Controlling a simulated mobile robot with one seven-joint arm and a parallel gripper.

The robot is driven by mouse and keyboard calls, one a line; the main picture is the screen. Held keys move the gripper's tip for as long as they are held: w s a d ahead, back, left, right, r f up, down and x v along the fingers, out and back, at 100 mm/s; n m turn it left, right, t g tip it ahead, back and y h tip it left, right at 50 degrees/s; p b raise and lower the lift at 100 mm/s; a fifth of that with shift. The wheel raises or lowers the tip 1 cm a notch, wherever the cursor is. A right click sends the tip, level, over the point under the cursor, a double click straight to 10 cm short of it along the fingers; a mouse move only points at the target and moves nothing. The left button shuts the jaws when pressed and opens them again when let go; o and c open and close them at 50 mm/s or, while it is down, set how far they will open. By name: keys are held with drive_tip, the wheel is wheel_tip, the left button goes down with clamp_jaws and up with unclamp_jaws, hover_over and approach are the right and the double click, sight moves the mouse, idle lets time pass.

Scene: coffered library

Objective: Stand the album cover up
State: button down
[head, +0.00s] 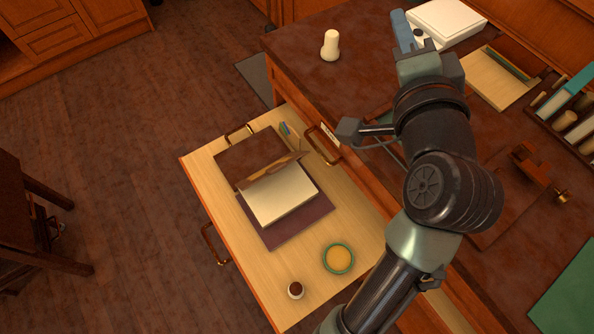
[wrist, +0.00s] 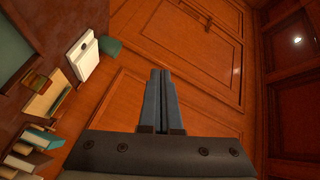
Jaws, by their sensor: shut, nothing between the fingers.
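The album lies open in the pulled-out drawer in the head view. Its cream page block (head: 281,194) rests on a dark purple-brown board (head: 285,229). A brown cover panel (head: 247,157) lies to the upper left of the pages, with a narrow tan strip (head: 272,168) between them. The cover looks close to flat; its exact tilt is hard to tell. My gripper (head: 399,18) is over the desk, well up and right of the album. In the wrist view my gripper (wrist: 161,73) has its fingers together and empty, facing wooden panels. The album is not in the wrist view.
A cream figure-shaped object (head: 330,46) and a white box (head: 450,20) stand on the desk. Floor (head: 130,210) left of the drawer is clear.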

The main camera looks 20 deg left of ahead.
drive_tip(key=s+f+m+g+y+b, duration=0.1)
drive_tip(key=s+f+m+g+b, duration=0.15)
drive_tip(key=f, duration=0.85)
drive_tip(key=s+f+m+g+y+b, duration=0.2)
drive_tip(key=s+f+m+b, duration=0.15)
drive_tip(key=f, duration=0.75)
drive_tip(key=s+a+f+m+g+y+b, duration=0.1)
drive_tip(key=s+a+f+m+y+b, duration=0.1)
drive_tip(key=s+f+m, duration=0.45)
drive_tip(key=s+a+f+m+g+y+b, duration=0.1)
drive_tip(key=s+f+m+y+b, duration=0.2)
drive_tip(key=f, duration=0.7)
drive_tip(key=a+r+b+x, duration=0.1)
drive_tip(key=r+x, duration=0.2)
drive_tip(key=x, duration=0.9)
drive_tip(key=shift+a+h+b, duration=0.2)
drive_tip(key=shift+h+b, duration=0.1)
drive_tip(key=shift+b, duration=0.05)
drive_tip(key=shift+m, duration=0.25)
